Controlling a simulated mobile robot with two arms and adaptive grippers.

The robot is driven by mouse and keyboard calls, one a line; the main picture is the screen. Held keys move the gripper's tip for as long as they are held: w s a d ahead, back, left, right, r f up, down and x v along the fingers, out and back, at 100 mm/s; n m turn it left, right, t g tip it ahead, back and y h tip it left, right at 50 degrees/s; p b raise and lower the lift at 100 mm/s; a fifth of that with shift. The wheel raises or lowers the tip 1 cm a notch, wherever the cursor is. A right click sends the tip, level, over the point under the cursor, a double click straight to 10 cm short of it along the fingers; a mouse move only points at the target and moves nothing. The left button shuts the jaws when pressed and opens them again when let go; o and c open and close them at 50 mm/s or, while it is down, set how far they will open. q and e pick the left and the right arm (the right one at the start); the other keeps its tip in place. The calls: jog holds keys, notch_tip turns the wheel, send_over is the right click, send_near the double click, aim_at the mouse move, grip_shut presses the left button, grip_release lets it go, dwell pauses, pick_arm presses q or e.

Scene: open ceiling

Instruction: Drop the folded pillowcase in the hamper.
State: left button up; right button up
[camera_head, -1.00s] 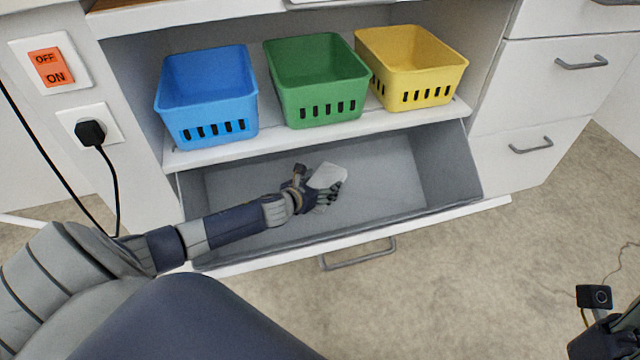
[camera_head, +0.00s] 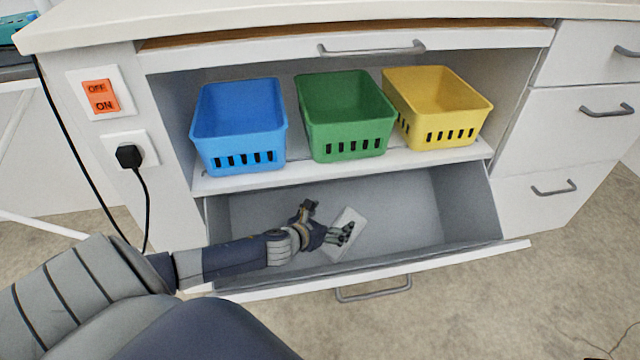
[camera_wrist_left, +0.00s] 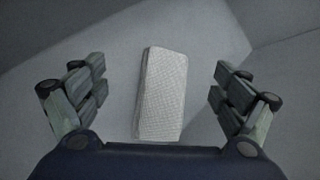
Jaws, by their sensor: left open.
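The folded pillowcase (camera_head: 346,247) is a small white rectangle inside the grey tilt-out hamper (camera_head: 400,205) below the shelf. In the left wrist view the pillowcase (camera_wrist_left: 162,95) shows a fine woven pattern and lies at a slight tilt on a grey surface. My left gripper (camera_head: 328,221) reaches into the hamper from the left and is open above the pillowcase. In the left wrist view its fingers (camera_wrist_left: 160,80) stand wide on both sides of the cloth, with a gap on each side. My right gripper is not in view.
Blue (camera_head: 240,160), green (camera_head: 350,143) and yellow (camera_head: 447,130) baskets stand on the shelf (camera_head: 300,172) above the hamper. The hamper's front edge has a grey handle (camera_head: 375,292). A black cord (camera_head: 148,210) hangs from a socket at the left.

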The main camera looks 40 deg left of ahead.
pick_arm(q)
jog(key=p+v, duration=0.1)
jog(key=v, duration=0.5)
jog(key=shift+p, duration=0.4)
